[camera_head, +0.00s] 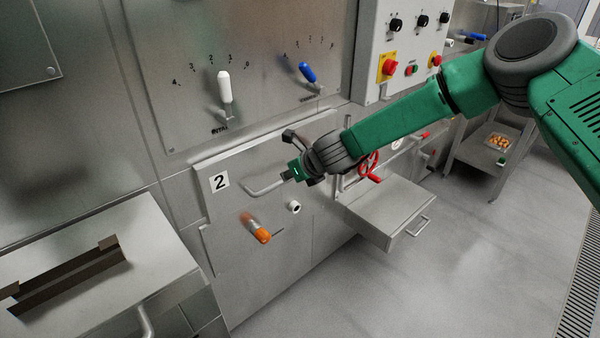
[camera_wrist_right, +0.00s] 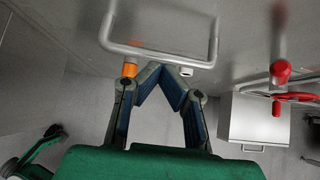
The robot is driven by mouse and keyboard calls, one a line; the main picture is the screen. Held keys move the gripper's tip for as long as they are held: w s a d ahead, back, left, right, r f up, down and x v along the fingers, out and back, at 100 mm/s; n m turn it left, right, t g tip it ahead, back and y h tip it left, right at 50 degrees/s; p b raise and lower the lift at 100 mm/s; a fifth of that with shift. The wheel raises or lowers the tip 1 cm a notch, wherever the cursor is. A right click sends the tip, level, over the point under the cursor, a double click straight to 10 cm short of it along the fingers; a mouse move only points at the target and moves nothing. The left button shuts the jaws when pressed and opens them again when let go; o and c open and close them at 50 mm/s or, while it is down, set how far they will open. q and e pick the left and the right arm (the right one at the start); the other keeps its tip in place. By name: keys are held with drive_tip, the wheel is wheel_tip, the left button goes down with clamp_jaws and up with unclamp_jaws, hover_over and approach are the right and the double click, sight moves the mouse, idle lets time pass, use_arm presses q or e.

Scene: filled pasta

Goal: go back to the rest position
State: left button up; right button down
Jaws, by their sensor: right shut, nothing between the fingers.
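My right gripper (camera_head: 292,172) is in front of the machine panel marked 2, close to a bent metal bar handle (camera_head: 262,189). In the right wrist view, its fingers (camera_wrist_right: 158,68) meet at the tips with nothing between them. The bar handle (camera_wrist_right: 160,52) shows just beyond the fingertips there; whether they touch it I cannot tell. My left gripper is not in the head view. A green and dark part of my own body shows at the lower left of the right wrist view, too small to make out.
Below the handle are an orange-tipped lever (camera_head: 262,236) and a white knob (camera_head: 294,207). A red handwheel (camera_head: 369,163) and a protruding metal box (camera_head: 393,208) stand to the right. A steel unit with a slot (camera_head: 150,235) is at the left. The floor (camera_head: 450,280) is clear.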

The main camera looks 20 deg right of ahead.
drive_tip(key=s+r, duration=0.4)
drive_tip(key=s+f+n+g+h, duration=0.1)
drive_tip(key=s+f+n+g, duration=0.3)
drive_tip(key=s+f+n, duration=1.25)
drive_tip(key=s+d+f+n+g+h, duration=0.1)
drive_tip(key=s+d+n, duration=0.2)
drive_tip(key=s, duration=0.6)
drive_tip(key=s+d+f+n+g, duration=0.1)
drive_tip(key=s+d+n, duration=0.2)
drive_tip(key=s+n, duration=0.4)
drive_tip(key=s+d+f+n+g+h, duration=0.1)
drive_tip(key=s+n, duration=0.4)
drive_tip(key=s, duration=0.6)
drive_tip(key=shift+s+d+f+g+h, duration=0.3)
drive_tip(key=shift+d+f+g, duration=0.2)
drive_tip(key=shift+d, duration=0.55)
drive_tip(key=shift+w+n, duration=0.2)
drive_tip(key=shift+n, duration=0.05)
